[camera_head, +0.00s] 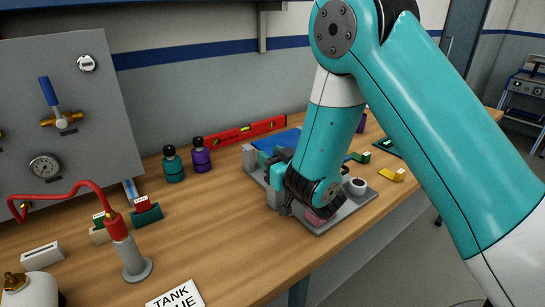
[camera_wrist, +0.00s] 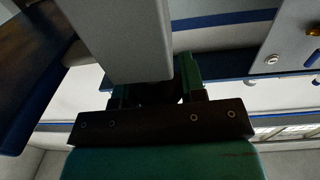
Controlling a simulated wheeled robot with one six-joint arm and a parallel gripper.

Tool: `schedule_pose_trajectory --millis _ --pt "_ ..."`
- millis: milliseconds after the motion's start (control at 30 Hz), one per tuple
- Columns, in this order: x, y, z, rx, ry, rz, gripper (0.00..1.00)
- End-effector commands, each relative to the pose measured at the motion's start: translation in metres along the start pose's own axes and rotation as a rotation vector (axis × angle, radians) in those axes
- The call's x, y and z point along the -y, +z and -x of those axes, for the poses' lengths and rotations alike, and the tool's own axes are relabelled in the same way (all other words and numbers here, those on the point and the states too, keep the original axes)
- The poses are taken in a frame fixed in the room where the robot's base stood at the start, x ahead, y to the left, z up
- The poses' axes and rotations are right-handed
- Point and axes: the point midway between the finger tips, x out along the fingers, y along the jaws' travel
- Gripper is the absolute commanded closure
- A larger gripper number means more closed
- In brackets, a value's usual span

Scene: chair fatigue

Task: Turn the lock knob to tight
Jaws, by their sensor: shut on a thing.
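My gripper (camera_wrist: 158,95) is low at the grey fixture plate (camera_head: 333,221) on the workbench. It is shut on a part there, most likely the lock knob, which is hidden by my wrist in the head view. In the wrist view a large grey block (camera_wrist: 117,42) stands close in front of the fingers and covers much of what lies between them. I cannot make out the knob's angle or any tight mark. A pinkish-red piece (camera_head: 318,217) shows beneath my wrist on the plate. A small round grey-white part (camera_head: 357,186) stands to the right of my wrist.
A red level (camera_head: 238,131) lies along the wall. A teal bottle (camera_head: 173,165) and a purple bottle (camera_head: 201,156) stand left of the fixture. A grey panel (camera_head: 65,110) with valve and gauge is at left. A yellow piece (camera_head: 392,175) lies right.

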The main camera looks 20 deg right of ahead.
Motion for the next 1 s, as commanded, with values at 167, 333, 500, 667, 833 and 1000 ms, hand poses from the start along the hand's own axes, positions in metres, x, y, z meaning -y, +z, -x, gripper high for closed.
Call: schedule_pose_trajectory --millis 167,333,500,667,833,1000 --pt "0.0 0.003 0.0 -0.005 0.009 -0.002 0.86" --pt "0.0 0.007 0.0 -0.007 0.037 -0.003 0.86" --pt "-0.002 0.011 0.001 -0.011 0.084 -0.003 0.86" --pt "-0.002 0.011 0.001 -0.011 0.136 -0.004 0.86" --pt "-0.003 0.01 0.001 -0.008 0.193 -0.005 0.86" --pt "-0.004 0.009 0.002 -0.006 0.251 -0.004 0.86"
